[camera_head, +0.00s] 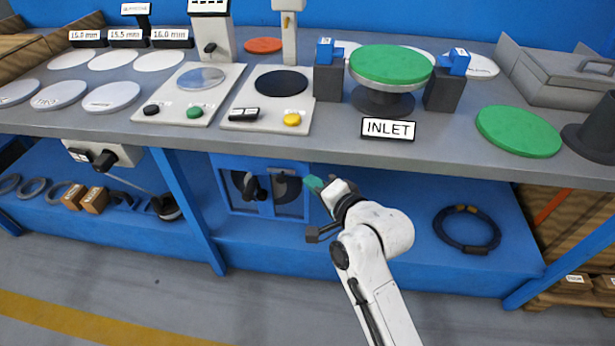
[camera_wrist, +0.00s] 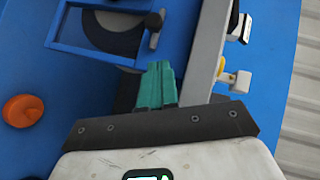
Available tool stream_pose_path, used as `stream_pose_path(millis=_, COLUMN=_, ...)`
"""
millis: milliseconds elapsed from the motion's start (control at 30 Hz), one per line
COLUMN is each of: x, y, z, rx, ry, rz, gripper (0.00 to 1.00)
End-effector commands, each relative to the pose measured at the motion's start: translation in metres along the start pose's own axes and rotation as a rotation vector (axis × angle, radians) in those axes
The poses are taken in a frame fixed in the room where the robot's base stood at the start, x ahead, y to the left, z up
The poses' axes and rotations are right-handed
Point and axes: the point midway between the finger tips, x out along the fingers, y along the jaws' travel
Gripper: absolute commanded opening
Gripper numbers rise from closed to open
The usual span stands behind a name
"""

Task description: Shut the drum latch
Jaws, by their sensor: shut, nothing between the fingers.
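A blue-framed unit (camera_head: 262,213) with dark round drum faces sits under the bench, left of my gripper in the head view. I cannot tell which part is the latch. My gripper (camera_head: 314,184) has teal fingers, shut and empty, just right of the unit; they also show in the wrist view (camera_wrist: 158,78).
The bench edge (camera_head: 360,158) overhangs my gripper. A dark coiled ring (camera_head: 467,229) lies on the blue shelf to the right. A blue leg (camera_head: 188,215) stands left of the unit. An orange knob (camera_wrist: 22,110) shows at left in the wrist view.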

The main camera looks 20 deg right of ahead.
Motion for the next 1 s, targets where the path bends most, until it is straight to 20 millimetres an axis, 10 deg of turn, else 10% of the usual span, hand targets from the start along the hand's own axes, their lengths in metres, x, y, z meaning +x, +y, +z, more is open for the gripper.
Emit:
stream_pose_path(millis=400, x=-0.065, y=0.000, z=-0.002, rx=0.000, ry=0.003, rz=0.001, gripper=0.00)
stream_pose_path(millis=1000, x=-0.071, y=0.001, z=-0.002, rx=0.000, ry=0.003, rz=0.001, gripper=0.00)
